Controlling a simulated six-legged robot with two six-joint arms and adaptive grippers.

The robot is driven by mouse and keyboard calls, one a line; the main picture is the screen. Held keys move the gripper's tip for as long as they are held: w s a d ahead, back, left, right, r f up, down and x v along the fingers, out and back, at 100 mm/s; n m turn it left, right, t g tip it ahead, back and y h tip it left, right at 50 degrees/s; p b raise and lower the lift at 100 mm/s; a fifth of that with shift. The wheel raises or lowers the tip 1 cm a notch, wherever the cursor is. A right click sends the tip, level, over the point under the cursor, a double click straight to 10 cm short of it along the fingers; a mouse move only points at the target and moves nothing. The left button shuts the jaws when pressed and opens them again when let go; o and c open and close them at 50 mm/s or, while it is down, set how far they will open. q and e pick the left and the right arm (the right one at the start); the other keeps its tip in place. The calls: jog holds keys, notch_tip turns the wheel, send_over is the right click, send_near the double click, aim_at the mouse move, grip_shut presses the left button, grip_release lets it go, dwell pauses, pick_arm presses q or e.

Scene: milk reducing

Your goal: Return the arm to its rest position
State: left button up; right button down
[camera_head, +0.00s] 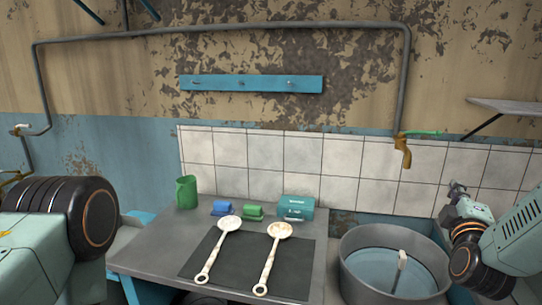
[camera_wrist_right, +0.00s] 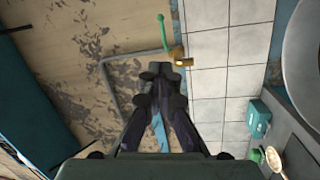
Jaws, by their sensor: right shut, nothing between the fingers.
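My right arm is at the right edge of the head view, raised beside the round metal pot (camera_head: 352,270). Its gripper (camera_head: 455,188) points up, away from the table, near the tiled wall. In the right wrist view the fingers of my right gripper (camera_wrist_right: 162,78) are together with nothing held between them. A link of my left arm shows at the left edge of the head view; its gripper is out of view.
The grey table (camera_head: 150,245) holds a dark mat (camera_head: 245,262) with two ladles (camera_head: 217,250) (camera_head: 270,262). A green mug (camera_head: 186,192), a blue item (camera_head: 222,208), a green item (camera_head: 253,211) and a teal box (camera_head: 296,208) stand behind. A brass tap (camera_head: 402,150) hangs above the pot.

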jog(key=s+a+f+m+g+y+b, duration=0.1)
jog(key=s+a+f+m+g+y, duration=0.2)
jog(key=f, duration=0.6)
jog(key=s+a+f+m+g+y, duration=0.2)
jog(key=s+a+f+m+g, duration=0.25)
jog(key=f, duration=0.45)
jog(key=s+a+f+m+g+y+b, duration=0.1)
jog(key=s+a+f+m+g+y, duration=0.3)
jog(key=f, duration=0.6)
pick_arm(q)
jog(key=f+b, duration=0.1)
jog(key=f, duration=0.1)
jog(key=f+b, duration=0.2)
jog(key=f, duration=0.1)
jog(key=shift+w+f, duration=0.2)
jog(key=shift+f, duration=0.05)
pick_arm(e)
jog(key=s+a+f+g, duration=0.2)
jog(key=s+f, duration=0.3)
jog(key=s, duration=0.5)
jog(key=s+a+f+g+h, duration=0.1)
jog(key=s+f, duration=0.4)
jog(key=s, duration=0.5)
jog(key=s+a+f+g, duration=0.3)
jog(key=s+f, duration=0.2)
jog(key=s, duration=0.5)
jog(key=shift+f, duration=0.3)
